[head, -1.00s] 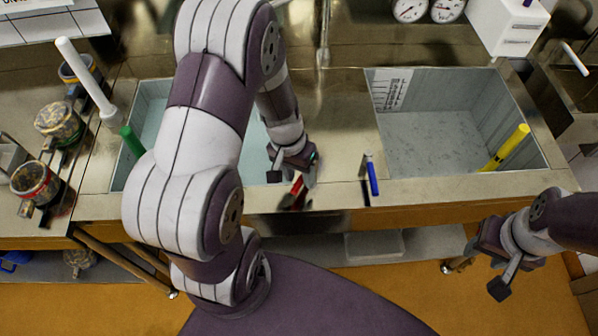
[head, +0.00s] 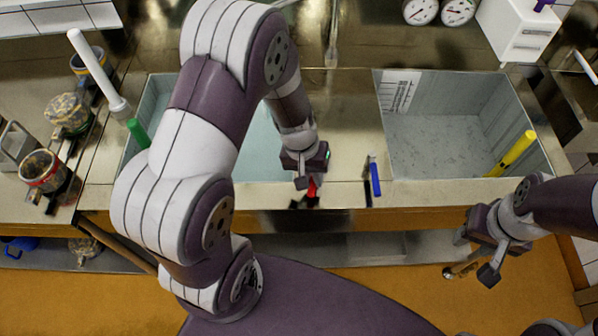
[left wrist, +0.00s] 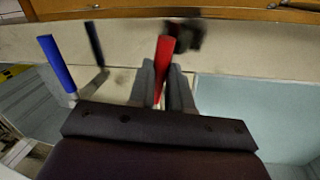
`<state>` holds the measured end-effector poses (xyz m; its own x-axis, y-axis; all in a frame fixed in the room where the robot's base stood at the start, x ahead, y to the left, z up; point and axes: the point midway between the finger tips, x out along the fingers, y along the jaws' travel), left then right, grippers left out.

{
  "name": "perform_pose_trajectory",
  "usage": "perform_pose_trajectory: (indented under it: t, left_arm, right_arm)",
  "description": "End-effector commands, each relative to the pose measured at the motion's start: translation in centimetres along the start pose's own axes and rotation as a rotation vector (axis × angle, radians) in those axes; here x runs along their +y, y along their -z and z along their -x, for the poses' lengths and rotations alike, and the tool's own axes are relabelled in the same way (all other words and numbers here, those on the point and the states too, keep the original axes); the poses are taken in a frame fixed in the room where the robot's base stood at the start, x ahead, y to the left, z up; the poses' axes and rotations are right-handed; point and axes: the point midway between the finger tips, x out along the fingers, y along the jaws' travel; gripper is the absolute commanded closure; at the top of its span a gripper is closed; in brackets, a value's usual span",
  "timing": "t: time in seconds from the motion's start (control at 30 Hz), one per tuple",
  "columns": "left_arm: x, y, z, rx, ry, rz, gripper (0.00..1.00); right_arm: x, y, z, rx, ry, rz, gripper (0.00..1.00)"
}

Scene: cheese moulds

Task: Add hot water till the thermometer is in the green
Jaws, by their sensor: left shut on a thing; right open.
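My left gripper (head: 309,183) is shut on the red lever handle (head: 313,190) at the front edge of the counter, between the two basins. In the left wrist view the red handle (left wrist: 164,62) stands between its two fingers (left wrist: 168,85). A blue lever handle (head: 375,179) is beside it to the right. The left basin (head: 262,150) holds pale blue water; my left arm hides part of it. Two round dials (head: 420,10) (head: 458,10) are at the top edge, too small to read. My right gripper (head: 482,257) is open and empty at the right front.
The right basin (head: 435,140) has a bare floor, a scale card (head: 400,92) and a yellow rod (head: 515,150). A green-ended rod (head: 138,133) leans in the left basin. Several jars (head: 68,113) and a white rod (head: 95,70) stand at the left.

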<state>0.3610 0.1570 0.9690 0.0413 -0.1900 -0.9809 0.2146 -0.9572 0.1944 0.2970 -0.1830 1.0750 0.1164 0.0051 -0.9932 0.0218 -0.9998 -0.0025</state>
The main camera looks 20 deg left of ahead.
Motion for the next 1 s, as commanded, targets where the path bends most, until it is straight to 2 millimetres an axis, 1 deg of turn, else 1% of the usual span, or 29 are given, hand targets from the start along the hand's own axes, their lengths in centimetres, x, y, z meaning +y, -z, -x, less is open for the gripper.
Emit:
perform_pose_trajectory:
  t: [0.2, 0.4, 0.6, 0.97, 1.0]
  left_arm:
    - [1.0, 0.0, -0.1, 0.023, 0.000, 0.122, 1.00]
    - [1.5, 0.0, -0.2, 0.038, -0.001, 0.196, 1.00]
    - [1.7, 0.1, -0.2, 0.044, -0.001, 0.226, 1.00]
    - [1.8, 0.1, -0.2, 0.045, -0.001, 0.231, 1.00]
    - [1.8, 0.1, -0.2, 0.046, -0.001, 0.231, 0.72]
  right_arm:
    - [0.0, 0.0, 0.3, 0.000, 0.000, 0.000, 0.56]
    - [0.0, 0.0, 0.4, 0.000, 0.000, 0.000, 0.56]
    - [0.0, 0.1, 0.4, 0.000, 0.000, 0.000, 0.56]
    - [0.0, 0.0, 0.4, 0.000, 0.000, 0.000, 0.56]
    - [0.0, 0.1, 0.4, 0.000, 0.000, 0.000, 0.56]
